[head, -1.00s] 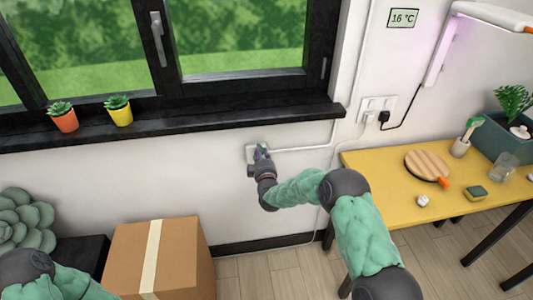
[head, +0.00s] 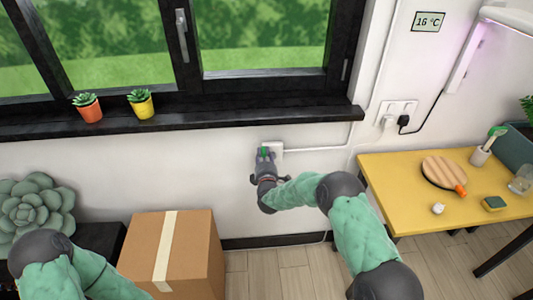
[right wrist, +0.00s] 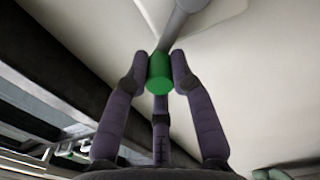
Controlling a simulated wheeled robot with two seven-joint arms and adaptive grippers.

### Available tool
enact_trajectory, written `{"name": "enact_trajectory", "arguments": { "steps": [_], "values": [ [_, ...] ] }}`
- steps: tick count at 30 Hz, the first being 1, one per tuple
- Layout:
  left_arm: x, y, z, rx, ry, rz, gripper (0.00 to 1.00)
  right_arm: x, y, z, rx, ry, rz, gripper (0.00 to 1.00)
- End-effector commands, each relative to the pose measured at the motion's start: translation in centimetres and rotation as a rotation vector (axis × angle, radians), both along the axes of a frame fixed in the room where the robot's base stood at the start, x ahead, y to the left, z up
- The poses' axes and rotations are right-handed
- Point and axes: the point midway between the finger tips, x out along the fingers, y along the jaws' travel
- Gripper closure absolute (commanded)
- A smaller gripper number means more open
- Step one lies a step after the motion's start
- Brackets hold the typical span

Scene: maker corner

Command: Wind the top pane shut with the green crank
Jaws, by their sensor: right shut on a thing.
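The green crank's knob (right wrist: 160,73) sits between the fingers of my right gripper in the right wrist view, with a grey crank arm (right wrist: 177,22) running up from it. My right gripper (head: 265,158) is shut on the knob, in front of a white wall box (head: 274,149) below the sill. The knob shows as a small green patch in the head view. The window (head: 265,40) is above, with a dark frame; its top pane is out of view. My left gripper is out of view; only part of that arm shows at the lower left.
An orange pot (head: 89,110) and a yellow pot (head: 142,106) with succulents stand on the dark sill (head: 210,120). A cardboard box (head: 196,250) is on the floor below. A yellow table (head: 400,195) with several small things stands at the right.

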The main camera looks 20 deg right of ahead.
Motion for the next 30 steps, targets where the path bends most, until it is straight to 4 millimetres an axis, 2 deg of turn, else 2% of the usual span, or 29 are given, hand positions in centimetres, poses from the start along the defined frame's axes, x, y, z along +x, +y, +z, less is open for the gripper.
{"name": "enact_trajectory", "arguments": {
  "steps": [3,21,22,24,30],
  "values": [
    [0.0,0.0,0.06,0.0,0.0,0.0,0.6,-0.1,0.48,-0.69,-0.033,0.018,0.005,1.0],
    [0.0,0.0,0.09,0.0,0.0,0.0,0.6,-0.1,0.6,-0.94,-0.065,0.028,0.005,1.0],
    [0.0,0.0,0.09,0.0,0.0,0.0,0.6,-0.1,0.59,-0.93,-0.065,0.028,0.005,0.67],
    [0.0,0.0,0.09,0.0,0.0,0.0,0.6,-0.09,0.56,-0.89,-0.065,0.027,0.004,0.51],
    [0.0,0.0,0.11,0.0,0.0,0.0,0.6,-0.01,0.43,-0.61,-0.067,0.022,0.001,0.51]
  ]
}}
